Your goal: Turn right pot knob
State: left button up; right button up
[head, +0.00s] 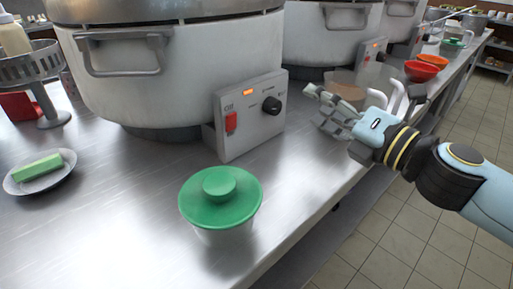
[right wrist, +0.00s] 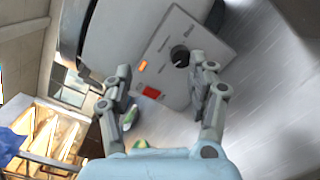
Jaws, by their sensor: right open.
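The near pot (head: 180,65) is a big steel pot with a grey control box (head: 248,125) at its lower right. The box has a red switch (head: 231,121), a lit orange lamp (head: 251,92) and a black knob (head: 271,105). My right gripper (head: 318,108) is open and empty, to the right of this knob and apart from it. In the right wrist view, a black knob (right wrist: 180,56) shows beyond and between the open fingertips (right wrist: 166,70). A second pot (head: 330,35) behind has its own knob (head: 381,57). My left gripper is not in view.
A green-lidded container (head: 221,200) stands in front of the control box. A plate (head: 66,183) with a green bar (head: 38,168) lies at left. Red bowls (head: 421,71) and white handles stand beyond my right gripper. The counter's front edge runs under my right arm.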

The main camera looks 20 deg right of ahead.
aim_at(278, 108)
pick_arm(q)
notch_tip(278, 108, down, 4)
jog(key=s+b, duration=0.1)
jog(key=b, duration=0.1)
pick_arm(e)
jog(key=shift+y, duration=0.3)
jog(key=w+a+f+p, duration=0.1)
jog(key=w, duration=0.2)
jog(key=w+a+f+p, duration=0.1)
jog(key=w+f+p, duration=0.1)
jog(key=w, duration=0.1)
jog(key=w+a+f+p, duration=0.1)
jog(key=w, duration=0.3)
jog(key=shift+f, duration=0.35)
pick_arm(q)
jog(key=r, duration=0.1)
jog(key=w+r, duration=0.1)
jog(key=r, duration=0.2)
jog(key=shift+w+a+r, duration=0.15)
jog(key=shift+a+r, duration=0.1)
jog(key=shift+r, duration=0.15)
